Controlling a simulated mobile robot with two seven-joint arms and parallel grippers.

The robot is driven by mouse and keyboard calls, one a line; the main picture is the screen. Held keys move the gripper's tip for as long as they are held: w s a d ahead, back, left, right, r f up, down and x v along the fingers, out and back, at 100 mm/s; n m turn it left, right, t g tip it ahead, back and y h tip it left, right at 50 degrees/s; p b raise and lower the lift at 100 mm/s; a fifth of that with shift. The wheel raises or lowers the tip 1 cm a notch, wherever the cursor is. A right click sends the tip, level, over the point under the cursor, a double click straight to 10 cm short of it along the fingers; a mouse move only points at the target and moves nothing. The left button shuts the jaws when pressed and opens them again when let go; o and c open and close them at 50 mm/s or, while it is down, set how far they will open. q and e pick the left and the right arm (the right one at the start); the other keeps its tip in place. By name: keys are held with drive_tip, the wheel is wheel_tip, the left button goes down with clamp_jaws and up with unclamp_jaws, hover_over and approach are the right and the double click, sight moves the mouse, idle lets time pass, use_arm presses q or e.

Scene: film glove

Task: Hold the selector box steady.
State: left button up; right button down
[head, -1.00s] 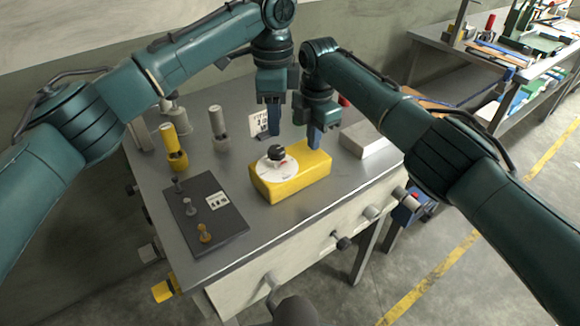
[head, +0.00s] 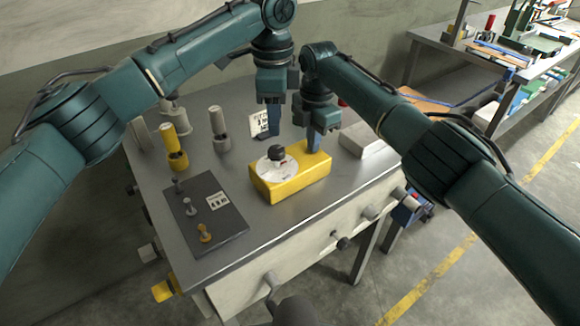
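The selector box is a yellow block (head: 300,187) with a white round dial (head: 268,173) and a black knob (head: 277,153) on top. It sits flat on the grey bench in the head view. My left gripper (head: 273,126) points down behind the box, above its far left side. My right gripper (head: 313,142) points down at the box's far right end, with its blue fingertips overlapping the box's top edge in the picture. I cannot tell whether either touches the box. The fingers of each overlap, so their opening is hidden.
A dark plate (head: 207,217) with several small pegs lies left of the box. A yellow cylinder (head: 175,148) and a grey cylinder (head: 219,130) stand behind it. A small white card (head: 259,124) stands near my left gripper. A pale block (head: 366,140) lies to the right.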

sight(277, 150)
use_arm(q)
drive_tip(key=shift+o, duration=0.4)
idle(0.8)
drive_tip(key=o, duration=0.3)
wheel_tip(277, 150, up, 5)
drive_tip(key=shift+d+f, duration=0.1)
drive_tip(key=shift+f, duration=0.05)
wheel_tip(277, 150, down, 12)
drive_tip(key=shift+s, duration=0.1)
drive_tip(key=c, duration=0.9)
